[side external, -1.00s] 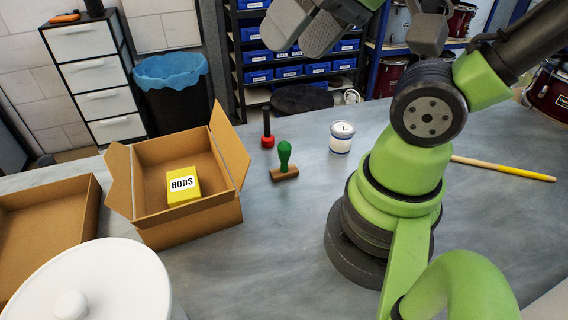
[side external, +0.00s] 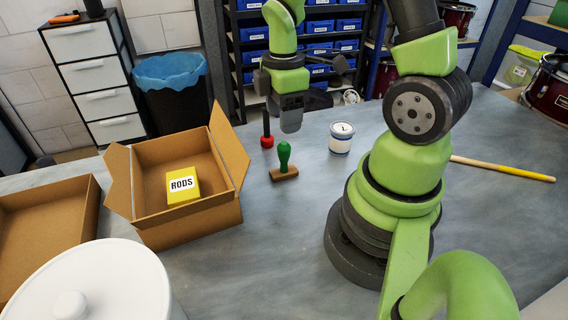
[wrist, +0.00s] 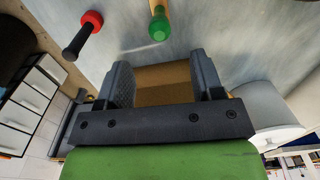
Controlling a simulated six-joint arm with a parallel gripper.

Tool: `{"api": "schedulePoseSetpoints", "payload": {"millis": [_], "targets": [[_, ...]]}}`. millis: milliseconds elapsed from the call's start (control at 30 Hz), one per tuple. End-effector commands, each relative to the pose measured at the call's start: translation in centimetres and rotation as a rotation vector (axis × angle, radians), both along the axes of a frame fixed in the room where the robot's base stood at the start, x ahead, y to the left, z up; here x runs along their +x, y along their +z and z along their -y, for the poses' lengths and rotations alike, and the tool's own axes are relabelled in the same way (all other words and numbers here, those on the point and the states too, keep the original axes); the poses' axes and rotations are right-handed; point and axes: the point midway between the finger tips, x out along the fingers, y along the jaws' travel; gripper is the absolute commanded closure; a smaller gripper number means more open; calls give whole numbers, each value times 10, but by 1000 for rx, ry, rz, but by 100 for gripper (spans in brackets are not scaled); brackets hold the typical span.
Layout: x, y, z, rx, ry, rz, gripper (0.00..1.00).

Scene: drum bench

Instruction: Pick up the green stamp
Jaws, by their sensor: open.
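The green stamp (side external: 284,155) stands upright on the grey bench, with a green knobbed handle and a brown wooden base. In the wrist view the stamp (wrist: 159,28) is at the top edge, beyond my fingertips, and partly cut off. My gripper (side external: 291,128) hangs above the bench, just above and behind the stamp in the side view. In the wrist view my gripper (wrist: 163,70) has its two fingers wide apart. Nothing is held between them; cardboard shows behind the gap.
A red-based, black-handled tool (side external: 267,140) stands close left of the stamp. A white jar (side external: 342,138) stands to its right. An open cardboard box (side external: 190,226) with a yellow RODS box (side external: 183,197) is at left. A yellow-tipped stick (side external: 505,168) lies at right.

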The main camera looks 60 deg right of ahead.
Motion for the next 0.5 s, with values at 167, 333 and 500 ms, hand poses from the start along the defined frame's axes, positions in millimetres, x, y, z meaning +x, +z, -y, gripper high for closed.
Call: {"api": "schedulePoseSetpoints", "payload": {"millis": [167, 333, 500], "targets": [[-1, -26, -1, 3, 2, -8, 39], [-1, -41, 0, 2, -1, -4, 39], [-1, -53, 0, 2, 0, -5, 39]]}}
